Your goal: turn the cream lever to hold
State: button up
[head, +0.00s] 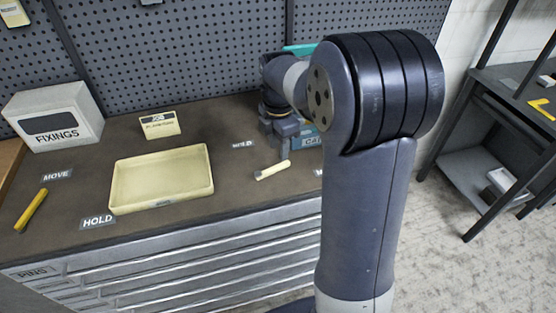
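The cream lever (272,171) lies on the brown bench top, right of the cream tray. It is short and slants slightly up to the right. A small label (243,145) sits above and left of it, too small to read surely. Another label (319,172) to its right is mostly hidden by my arm; its first letter looks like M. My gripper (284,141) is just above and behind the lever in the picture, apart from it as far as I can see. Its fingers are dark and partly hidden, so their opening is unclear.
A cream tray (162,202), a FIXINGS box (84,110) and a small card (160,124) stand nearby. A blue-grey labelled box (313,141) is beside my gripper. Pegboard stands behind.

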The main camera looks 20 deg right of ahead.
aim_at(279, 165)
notch_tip(279, 165, down, 6)
jog(key=shift+f, duration=0.1)
jog(key=shift+c, duration=0.2)
grip_shut()
dwell(0.3)
